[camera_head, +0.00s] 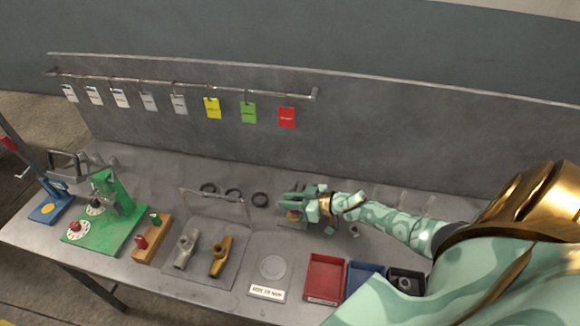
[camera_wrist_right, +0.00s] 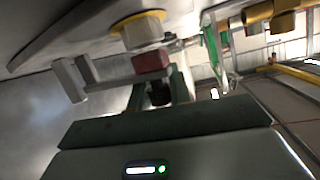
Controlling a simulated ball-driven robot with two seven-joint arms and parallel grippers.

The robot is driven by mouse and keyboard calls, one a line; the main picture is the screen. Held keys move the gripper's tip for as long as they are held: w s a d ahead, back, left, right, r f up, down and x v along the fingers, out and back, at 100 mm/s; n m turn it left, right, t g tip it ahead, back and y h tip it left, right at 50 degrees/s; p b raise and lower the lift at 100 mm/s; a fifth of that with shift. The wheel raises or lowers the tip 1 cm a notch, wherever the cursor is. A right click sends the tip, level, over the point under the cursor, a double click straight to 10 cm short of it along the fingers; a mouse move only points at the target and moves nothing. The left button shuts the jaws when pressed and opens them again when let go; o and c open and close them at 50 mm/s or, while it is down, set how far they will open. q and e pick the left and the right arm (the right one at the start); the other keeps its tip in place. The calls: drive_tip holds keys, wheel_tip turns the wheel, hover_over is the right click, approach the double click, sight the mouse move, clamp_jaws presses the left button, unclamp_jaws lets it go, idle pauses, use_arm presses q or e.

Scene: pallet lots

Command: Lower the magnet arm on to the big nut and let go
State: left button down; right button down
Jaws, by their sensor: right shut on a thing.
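My right gripper (camera_head: 292,201) is at the back middle of the bench in the head view, low over a small fixture with a yellow-orange part (camera_head: 294,215). In the wrist view its dark green fingers (camera_wrist_right: 158,82) are shut on part of the magnet arm, a grey bar (camera_wrist_right: 103,84) with a dull red block (camera_wrist_right: 152,62) at the fingertips. A pale block on a yellow disc (camera_wrist_right: 142,27) is close beyond them. I cannot tell for sure which part is the big nut, or whether the arm touches it. My left gripper is not in view.
Black rings (camera_head: 260,200) lie left of the gripper. A red bin (camera_head: 324,278), a blue bin (camera_head: 362,277) and a black bin (camera_head: 405,283) stand at the front. Grey and bronze valve-like parts (camera_head: 219,256) sit on a plate. A green fixture (camera_head: 118,212) stands further left.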

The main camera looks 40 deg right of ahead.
drive_tip(key=shift+s+a+f, duration=0.15)
drive_tip(key=shift+s+f, duration=0.05)
drive_tip(key=shift+f, duration=0.2)
drive_tip(key=c, duration=1.3)
unclamp_jaws()
drive_tip(key=shift+r, duration=0.1)
drive_tip(key=shift+s+d, duration=0.1)
drive_tip(key=shift+d, duration=0.15)
drive_tip(key=p+v, duration=0.3)
drive_tip(key=v, duration=1.2)
drive_tip(key=shift+s+r, duration=0.25)
drive_tip(key=shift+r, duration=0.15)
